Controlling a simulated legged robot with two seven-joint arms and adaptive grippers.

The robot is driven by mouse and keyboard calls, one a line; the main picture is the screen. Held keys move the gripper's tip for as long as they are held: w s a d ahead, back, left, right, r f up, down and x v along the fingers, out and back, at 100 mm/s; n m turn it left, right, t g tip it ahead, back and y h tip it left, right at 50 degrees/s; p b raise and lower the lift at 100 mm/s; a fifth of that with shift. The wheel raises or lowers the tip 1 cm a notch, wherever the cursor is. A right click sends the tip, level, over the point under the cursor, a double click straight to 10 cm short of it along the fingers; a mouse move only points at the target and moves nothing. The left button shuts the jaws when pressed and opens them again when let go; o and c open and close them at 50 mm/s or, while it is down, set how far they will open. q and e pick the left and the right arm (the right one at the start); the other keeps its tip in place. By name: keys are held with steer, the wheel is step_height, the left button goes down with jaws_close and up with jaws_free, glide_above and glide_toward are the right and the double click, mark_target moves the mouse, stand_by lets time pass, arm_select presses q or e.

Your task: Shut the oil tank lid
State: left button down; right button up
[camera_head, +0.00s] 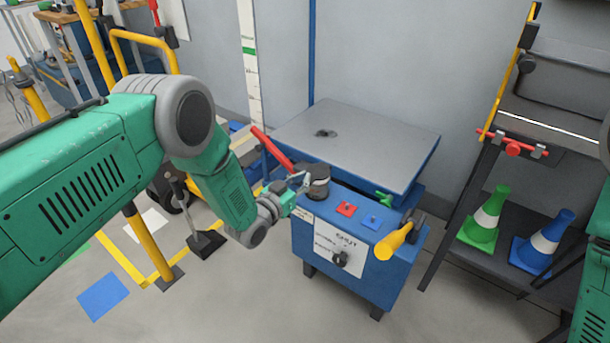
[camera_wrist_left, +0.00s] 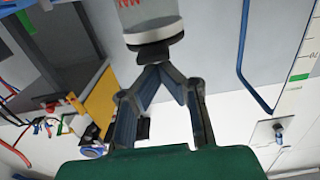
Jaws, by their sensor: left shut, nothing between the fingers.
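The oil tank appears to be the blue cabinet (camera_head: 345,270) on short legs, with a white label and a dark knob on its front. A large flat grey panel (camera_head: 375,140) lies over its top and looks like the lid; I cannot tell how far it stands from shut. My left gripper (camera_head: 308,184) is at the cabinet's top left front, beside a short dark-banded cylinder (camera_head: 319,176). In the left wrist view its fingers (camera_wrist_left: 160,68) meet, empty, right by the cylinder's dark end (camera_wrist_left: 153,45); contact is unclear. My right gripper is out of view.
A red bar (camera_head: 272,147) rises left of the cylinder. Red and blue buttons (camera_head: 346,208), a green lever (camera_head: 385,198) and a yellow handle (camera_head: 392,243) are on the cabinet's top and right. A rack with cones (camera_head: 483,222) stands right; yellow rails (camera_head: 147,243) stand left.

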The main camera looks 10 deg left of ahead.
arm_select(q)
steer(key=shift+s+d+f, duration=0.1)
steer(key=shift+f, duration=0.3)
steer(key=shift+s+f, duration=0.15)
steer(key=shift+f, duration=0.15)
steer(key=shift+r, duration=0.1)
step_height(320, 180, up, 4)
steer(key=r+p, duration=0.1)
steer(key=p, duration=0.1)
steer(key=s+a+f+n+g+y+p, duration=0.1)
steer(key=s+a+f+g+y+p, duration=0.2)
steer(key=s, duration=0.9)
steer(key=s+a+f+n+g+y+p, duration=0.1)
steer(key=s+a+f+g+p, duration=0.35)
steer(key=s, duration=0.85)
steer(key=s+a+r+g+y+p, duration=0.1)
steer(key=s+r+g, duration=0.1)
steer(key=s, duration=0.5)
steer(key=s+a+r+n+g+p, duration=0.1)
steer(key=s+a+r+g, duration=0.1)
steer(key=s, duration=0.5)
steer(key=s+a+r+g+y+p, duration=0.1)
steer(key=s+g, duration=0.3)
steer(key=s, duration=0.4)
steer(key=shift+a+r+n+y+p, duration=0.35)
steer(key=shift+r+p, duration=0.2)
steer(key=shift+r, duration=0.25)
